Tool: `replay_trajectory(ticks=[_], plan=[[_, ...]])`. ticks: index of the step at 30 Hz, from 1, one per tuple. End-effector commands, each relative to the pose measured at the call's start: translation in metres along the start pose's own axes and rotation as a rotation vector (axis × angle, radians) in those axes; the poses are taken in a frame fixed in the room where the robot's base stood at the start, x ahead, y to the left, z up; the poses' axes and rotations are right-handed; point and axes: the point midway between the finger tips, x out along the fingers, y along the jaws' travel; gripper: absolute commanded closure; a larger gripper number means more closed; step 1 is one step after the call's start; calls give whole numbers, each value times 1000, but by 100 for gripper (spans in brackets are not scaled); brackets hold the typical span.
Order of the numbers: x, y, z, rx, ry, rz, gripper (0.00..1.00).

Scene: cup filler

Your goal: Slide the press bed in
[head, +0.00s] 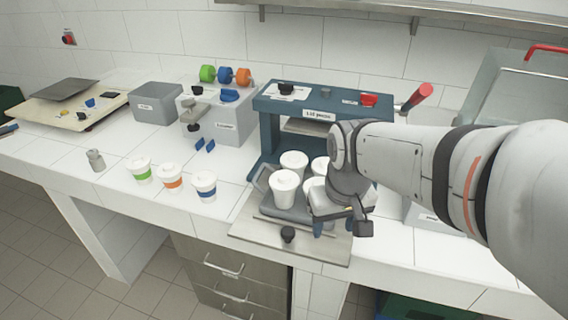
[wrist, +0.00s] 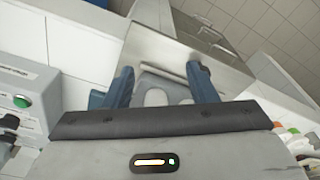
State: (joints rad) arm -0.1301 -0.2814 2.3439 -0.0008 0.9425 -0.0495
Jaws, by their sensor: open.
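The press bed (head: 252,236) is a flat metal plate with a black knob (head: 288,234) at its front. It sticks out in front of the blue lid press (head: 268,130). A grey tray (head: 285,212) with several white lidded cups (head: 284,188) sits on the bed. My gripper (head: 331,229) is open over the tray's right end, to the right of the knob, and hides that part. In the wrist view, a grey looped part, seemingly the tray's handle (wrist: 150,80), lies between the open blue fingers (wrist: 160,70). Whether they touch it is unclear.
Three cups with green, orange and blue bands (head: 172,178) stand on the counter to the left. A grey machine with coloured rolls (head: 222,115) stands behind them. The press's red-handled lever (head: 417,98) is close to my arm. Drawers (head: 222,270) lie below the counter's front edge.

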Motion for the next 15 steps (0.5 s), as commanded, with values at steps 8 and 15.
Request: replay_trajectory(ticks=[8, 15], plan=[[15, -55, -67, -210, -110, -22, 48], [29, -72, -81, -263, -138, -25, 48]])
